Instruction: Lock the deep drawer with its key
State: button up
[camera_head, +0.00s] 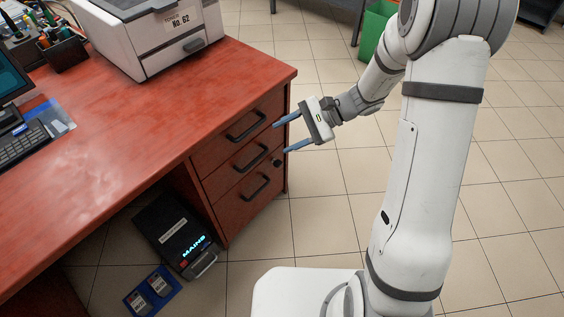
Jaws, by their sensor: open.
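The red-brown desk pedestal (222,193) has three drawer fronts with dark bar handles, and all look shut. The lowest drawer (236,214) appears to be the deep one, with its handle (262,187) across the front. A small dark round piece (277,162) sits at the right of the fronts, near the upper edge of the lowest drawer. It may be the lock or a key in it, but it is too small to tell. My gripper (281,138) is open and empty, its two blue fingers pointing left toward the pedestal's right edge, just above the dark piece in the picture.
The desk top (130,130) carries a printer (150,35), a keyboard (20,145) and a pen holder (62,52). A black box marked MAINS (175,235) and a blue tray (150,292) lie on the floor left of the drawers.

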jog(key=w+a+f+m+t+y+b, duration=0.1)
jog(key=w+f+m+t+y+b, duration=0.25)
jog(key=f, duration=0.55)
jog(key=w+f+m+t+y+b, duration=0.1)
jog(key=w+f+m+b, duration=0.1)
jog(key=w+f+m, duration=0.5)
jog(key=m+t+h+b, duration=0.3)
jog(key=m+t+b, duration=0.25)
jog(key=t, duration=0.35)
send_near(280, 165)
jog(key=x, duration=0.2)
jog(key=shift+y, duration=0.25)
jog(key=x, duration=0.3)
jog(key=b+x, duration=0.1)
jog(key=x, duration=0.3)
jog(key=shift+w+a+f, duration=0.15)
jog(key=shift+w+f, duration=0.1)
jog(key=shift+w, duration=0.05)
jog(key=shift+c, duration=0.3)
